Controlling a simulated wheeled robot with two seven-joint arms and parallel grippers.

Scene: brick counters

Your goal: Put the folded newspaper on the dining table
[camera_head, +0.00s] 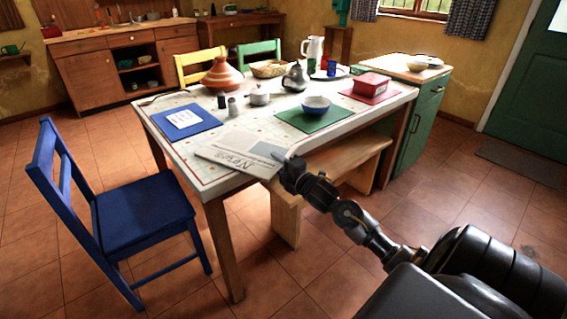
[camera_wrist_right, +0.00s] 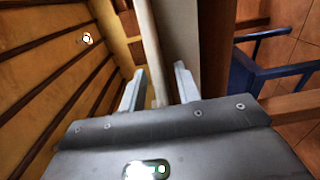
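The folded newspaper (camera_head: 240,152) lies flat on the white-topped dining table (camera_head: 211,181), at the near edge by the front corner. My right gripper (camera_head: 283,160) is at that table edge, beside the newspaper's right end. In the right wrist view my right gripper's two fingers (camera_wrist_right: 159,88) stand apart. A pale strip (camera_wrist_right: 146,45) runs up between them; I cannot tell whether it is the newspaper or the table edge. I see no clear grip on it. My left gripper is in neither view.
A blue placemat (camera_head: 184,122) with a paper lies left of the newspaper. A green placemat (camera_head: 313,120) with a blue bowl (camera_head: 316,104) lies behind it. A blue chair (camera_head: 140,212) stands left. A wooden bench (camera_head: 345,158) sits along the table's right side.

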